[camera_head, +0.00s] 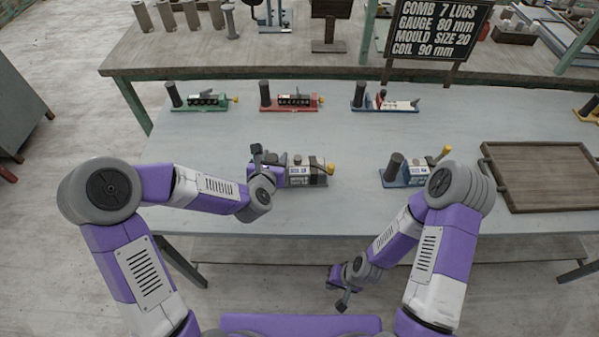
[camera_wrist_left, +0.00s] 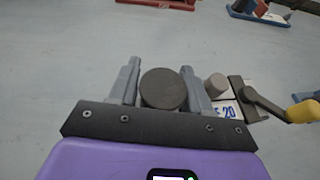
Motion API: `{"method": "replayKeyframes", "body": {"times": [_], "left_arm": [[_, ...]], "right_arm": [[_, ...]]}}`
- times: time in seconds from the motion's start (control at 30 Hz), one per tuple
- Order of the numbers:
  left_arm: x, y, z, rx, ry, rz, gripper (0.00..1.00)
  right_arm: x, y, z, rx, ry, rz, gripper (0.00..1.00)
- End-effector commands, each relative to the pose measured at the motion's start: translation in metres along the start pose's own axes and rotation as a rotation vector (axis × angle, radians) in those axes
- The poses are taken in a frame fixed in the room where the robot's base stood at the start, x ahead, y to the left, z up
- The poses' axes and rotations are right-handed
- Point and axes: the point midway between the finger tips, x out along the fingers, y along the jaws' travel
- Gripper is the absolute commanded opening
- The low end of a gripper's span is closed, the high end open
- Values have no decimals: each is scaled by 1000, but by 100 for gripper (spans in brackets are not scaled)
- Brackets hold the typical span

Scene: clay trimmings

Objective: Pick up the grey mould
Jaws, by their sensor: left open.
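The grey mould (camera_head: 305,180) stands near the front of the table, left of the middle, with a white size label and a yellow knob at its right end. In the left wrist view its dark round post (camera_wrist_left: 163,88) lies between the two fingers of my left gripper (camera_wrist_left: 162,85), with its label and yellow handle (camera_wrist_left: 302,111) to the right. My left gripper (camera_head: 258,155) is open at the mould's left end and hides part of it. My right gripper (camera_head: 342,300) hangs in front of the table, away from the mould; its jaws are too small to read.
A blue mould (camera_head: 418,176) stands to the right, beside a brown wooden tray (camera_head: 540,208). Green (camera_head: 205,102), red (camera_head: 292,102) and blue-white (camera_head: 385,103) devices line the back. A black sign (camera_head: 437,28) stands behind. The table's middle is clear.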

Motion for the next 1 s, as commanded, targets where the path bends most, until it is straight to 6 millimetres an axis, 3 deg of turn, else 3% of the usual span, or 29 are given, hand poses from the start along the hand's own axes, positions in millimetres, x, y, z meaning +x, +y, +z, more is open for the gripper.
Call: {"method": "replayKeyframes", "body": {"times": [0.13, 0.47, 0.8, 1.0], "left_arm": [[0, 0, 0, 0, 0, 0, 48], [0, 0, 0, 0, 0, 0, 0], [-2, 0, 5, -1, -5, 0, 0], [-13, 0, 34, -2, -9, 1, 0]], "right_arm": [[0, 0, 0, 0, 0, 0, 0], [0, 0, 0, 0, 0, 0, 0], [-2, -1, 0, 0, 0, 0, 0], [-12, -5, 0, 0, 0, 0, 0]]}}
